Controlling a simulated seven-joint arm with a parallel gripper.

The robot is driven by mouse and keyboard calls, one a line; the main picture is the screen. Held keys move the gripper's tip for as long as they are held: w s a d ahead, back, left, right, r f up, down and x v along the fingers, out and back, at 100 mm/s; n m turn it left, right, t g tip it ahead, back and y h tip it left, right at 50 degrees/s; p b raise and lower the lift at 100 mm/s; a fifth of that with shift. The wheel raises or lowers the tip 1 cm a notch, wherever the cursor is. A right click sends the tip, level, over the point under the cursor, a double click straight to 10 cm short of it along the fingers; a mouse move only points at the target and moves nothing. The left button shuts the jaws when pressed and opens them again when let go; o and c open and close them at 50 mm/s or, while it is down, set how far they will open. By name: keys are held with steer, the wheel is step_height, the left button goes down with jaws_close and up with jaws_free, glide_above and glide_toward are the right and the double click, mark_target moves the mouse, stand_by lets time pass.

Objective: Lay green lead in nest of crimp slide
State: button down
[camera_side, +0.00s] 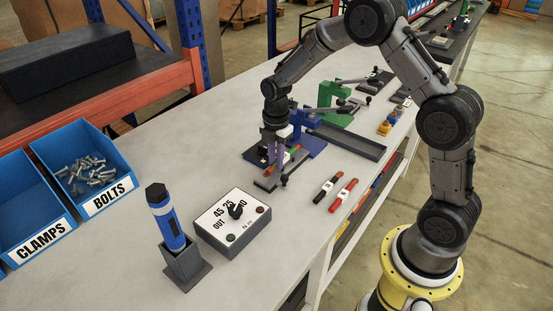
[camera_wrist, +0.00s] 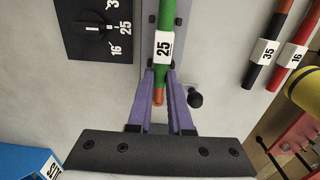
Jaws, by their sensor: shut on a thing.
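The green lead (camera_wrist: 167,18) has a white tag marked 25 and a bare copper tip. My gripper (camera_wrist: 162,72) is shut on it near the tag, and the purple fingers stand on either side. In the side view my gripper (camera_side: 277,150) points down over the crimp slide (camera_side: 266,184), a dark grey bar in front of the blue press. The green lead (camera_side: 294,150) shows partly there, in line with the slide. In the wrist view the slide (camera_wrist: 149,22) runs beneath the lead. The nest is hidden, and I cannot tell whether the lead touches it.
A black knob (camera_wrist: 195,98) stands beside the slide. Black (camera_side: 326,189) and red (camera_side: 343,194) leads lie to the right. A dial box (camera_side: 234,222) and a blue tool in a holder (camera_side: 184,268) stand in front. Behind are the blue press (camera_side: 308,128) and green press (camera_side: 334,118).

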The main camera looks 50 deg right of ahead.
steer(key=c, duration=0.9)
jaws_free()
steer(key=shift+s+a+f, duration=0.1)
steer(key=shift+f, duration=0.6)
steer(key=shift+c, duration=0.2)
steer(key=shift+o, duration=0.9)
steer(key=shift+s, duration=0.15)
steer(key=s+a+r+t, duration=0.1)
steer(key=s+r, duration=0.1)
steer(key=r, duration=1)
steer(key=s+a+r+t, duration=0.1)
steer(key=s+r, duration=0.1)
steer(key=r, duration=1.1)
steer(key=s+a+r+m+t, duration=0.2)
steer(key=s+r+m, duration=0.15)
steer(key=s, duration=0.55)
steer(key=s+f+m, duration=0.3)
steer(key=s+m, duration=0.3)
steer(key=m, duration=0.1)
steer(key=s+a+f+m+t, duration=0.1)
steer(key=s+f+m, duration=0.2)
steer(key=s+m, duration=0.4)
steer(key=shift+a+f, duration=0.2)
steer(key=shift+f, duration=0.1)
